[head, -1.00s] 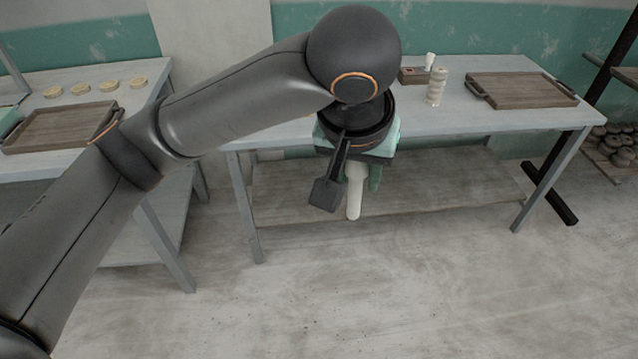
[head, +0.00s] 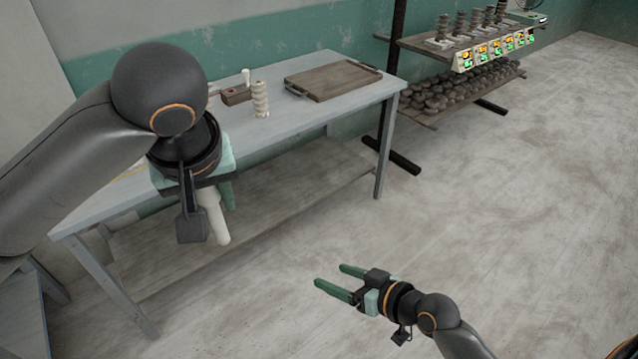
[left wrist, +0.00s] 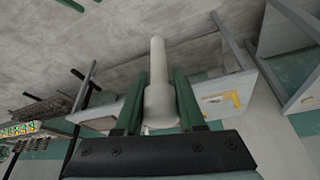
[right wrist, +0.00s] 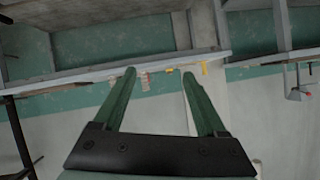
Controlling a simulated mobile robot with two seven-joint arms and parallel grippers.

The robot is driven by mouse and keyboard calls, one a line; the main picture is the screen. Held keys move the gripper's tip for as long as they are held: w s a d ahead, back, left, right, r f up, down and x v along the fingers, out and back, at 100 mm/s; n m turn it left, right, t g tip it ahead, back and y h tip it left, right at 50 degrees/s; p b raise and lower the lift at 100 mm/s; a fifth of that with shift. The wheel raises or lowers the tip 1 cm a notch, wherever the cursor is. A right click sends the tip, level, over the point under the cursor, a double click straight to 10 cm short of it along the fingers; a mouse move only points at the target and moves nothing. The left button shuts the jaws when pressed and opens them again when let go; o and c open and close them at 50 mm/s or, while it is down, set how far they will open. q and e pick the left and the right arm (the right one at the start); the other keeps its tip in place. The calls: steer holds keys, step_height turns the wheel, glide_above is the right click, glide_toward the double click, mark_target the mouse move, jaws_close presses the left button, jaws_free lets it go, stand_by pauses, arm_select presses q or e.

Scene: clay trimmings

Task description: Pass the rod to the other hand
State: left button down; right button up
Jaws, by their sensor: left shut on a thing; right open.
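The rod is pale and smooth, with a thicker end and a thinner end. In the head view the rod (head: 216,222) hangs tilted downward from my left gripper (head: 222,195), over the table's lower shelf. In the left wrist view the green fingers (left wrist: 160,98) are shut around the thicker part of the rod (left wrist: 158,62), and the thin end points away. My right gripper (head: 335,283) is open and empty, low above the floor at right of centre, well apart from the rod. In the right wrist view its fingers (right wrist: 160,85) are spread with nothing between them.
A grey table (head: 320,118) bears a wooden tray (head: 310,78), a ribbed pale cylinder (head: 260,100) and a small wooden box (head: 236,96). Shelves with dark stacked pieces (head: 455,95) stand at the back right. The floor (head: 520,210) between and right of them is clear.

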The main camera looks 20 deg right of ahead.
mark_target(215, 213)
step_height(215, 213, up, 18)
steer(key=w+a+n+y, duration=0.2)
steer(key=a+n+y, duration=0.15)
steer(key=y, duration=0.25)
steer(key=s+a+r+n+g+y, duration=0.1)
steer(key=s+r+n+g+y, duration=0.1)
steer(key=s+r+n, duration=0.3)
steer(key=s+a+r+n+g+y, duration=0.1)
steer(key=s+r+n+g+y, duration=0.15)
steer(key=r, duration=0.45)
steer(key=x, duration=1.2)
steer(key=shift+w+r+t, duration=0.35)
steer(key=shift+w, duration=0.15)
steer(key=shift+w, duration=0.1)
steer(key=c, duration=1.1)
steer(key=o, duration=1.1)
